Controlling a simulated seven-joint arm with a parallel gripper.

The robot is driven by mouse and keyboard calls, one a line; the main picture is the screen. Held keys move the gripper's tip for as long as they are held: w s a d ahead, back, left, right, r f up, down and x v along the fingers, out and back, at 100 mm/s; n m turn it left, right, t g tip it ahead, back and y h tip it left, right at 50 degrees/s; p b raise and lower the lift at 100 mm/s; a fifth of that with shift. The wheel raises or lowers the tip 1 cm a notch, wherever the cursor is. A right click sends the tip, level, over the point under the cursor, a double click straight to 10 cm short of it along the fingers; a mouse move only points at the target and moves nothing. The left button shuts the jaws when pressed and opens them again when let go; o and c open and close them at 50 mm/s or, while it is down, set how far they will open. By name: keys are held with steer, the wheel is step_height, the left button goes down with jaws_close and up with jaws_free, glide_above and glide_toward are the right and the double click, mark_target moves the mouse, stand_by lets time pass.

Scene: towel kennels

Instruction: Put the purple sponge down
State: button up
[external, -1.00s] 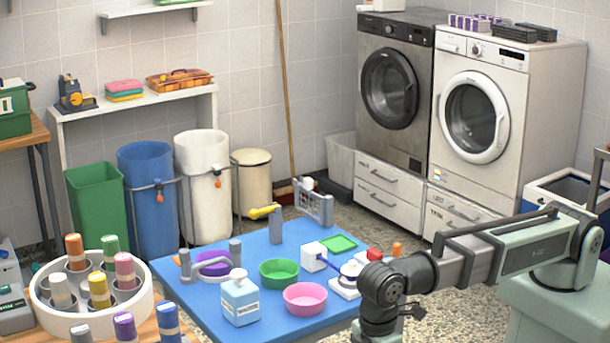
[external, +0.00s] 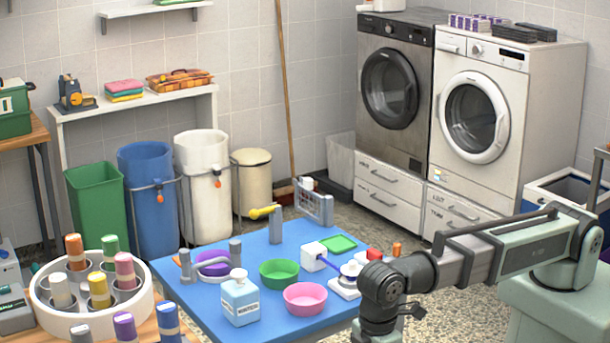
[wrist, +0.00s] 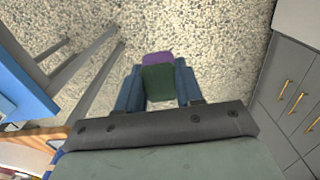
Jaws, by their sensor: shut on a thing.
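The purple sponge (wrist: 157,58) is in the wrist view, with a dark green layer on the side nearer the camera. My gripper (wrist: 158,82) is shut on it, with one blue-grey finger on each side. The speckled floor shows behind and around the sponge, and it touches no surface that I can see. In the external view my gripper and the sponge are out of frame below the bottom edge; only my arm shows at the right.
The blue table (external: 190,300) carries a pink bowl (external: 305,298), a green bowl (external: 279,272), a white bottle (external: 240,298) and other items. Its edge (wrist: 22,85) and legs show left in the wrist view. A grey cabinet (wrist: 298,75) stands at the right there.

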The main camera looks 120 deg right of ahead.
steer(key=s+d+m, duration=0.2)
steer(key=d+m, duration=0.1)
steer(key=d, duration=1.2)
steer(key=s+d+m, duration=0.3)
steer(key=d, duration=1.2)
step_height(320, 180, up, 3)
steer(key=m, duration=1.2)
glide_above(255, 262)
steer(key=shift+f, duration=5.05)
steer(key=shift+f, duration=0.1)
steer(key=o, duration=1.1)
